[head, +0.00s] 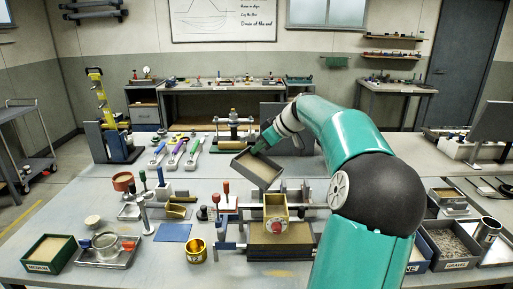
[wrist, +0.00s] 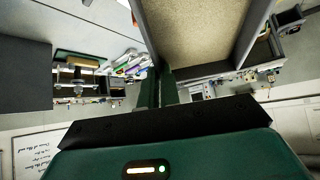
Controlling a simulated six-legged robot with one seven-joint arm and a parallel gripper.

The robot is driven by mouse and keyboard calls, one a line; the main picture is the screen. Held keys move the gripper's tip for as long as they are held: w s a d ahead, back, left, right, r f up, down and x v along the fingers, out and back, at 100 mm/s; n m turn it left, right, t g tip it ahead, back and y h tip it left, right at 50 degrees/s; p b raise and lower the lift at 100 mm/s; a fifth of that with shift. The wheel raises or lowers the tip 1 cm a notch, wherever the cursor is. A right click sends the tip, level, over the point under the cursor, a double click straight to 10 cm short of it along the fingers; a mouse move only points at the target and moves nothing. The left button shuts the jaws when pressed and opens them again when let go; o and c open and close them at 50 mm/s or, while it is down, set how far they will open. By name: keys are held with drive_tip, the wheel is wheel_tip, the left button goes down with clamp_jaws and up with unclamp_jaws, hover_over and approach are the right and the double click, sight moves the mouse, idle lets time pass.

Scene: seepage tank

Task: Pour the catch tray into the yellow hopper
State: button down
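My gripper (head: 263,143) is shut on the rim of a dark grey tray (head: 248,174), which I take to be the catch tray. The tray is held in the air, appears tilted, and has tan sand in it. In the wrist view the green fingers (wrist: 160,86) pinch the wall of the tray (wrist: 243,38), and the sand covers its visible floor. A yellow open-topped box (head: 276,224), probably the yellow hopper, stands below and slightly right of the tray, apart from it. Some light material shows inside the box.
A yellow cup (head: 196,251), a blue mat (head: 173,233) and a green sand bin (head: 49,254) are on the left; a gravel bin (head: 450,245) is right.

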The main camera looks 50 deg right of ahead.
drive_tip(key=shift+s+d+f+t+y, duration=0.1)
drive_tip(key=shift+s+d+t+y, duration=0.15)
drive_tip(key=shift+s+t, duration=0.9)
drive_tip(key=shift+s+d+f+t+y, duration=0.1)
drive_tip(key=shift+s+d+t+y, duration=0.2)
drive_tip(key=shift+s+t, duration=0.85)
drive_tip(key=shift+s+d+f+t+y, duration=0.1)
drive_tip(key=shift+s+t+y, duration=0.3)
drive_tip(key=shift+t, duration=1.4)
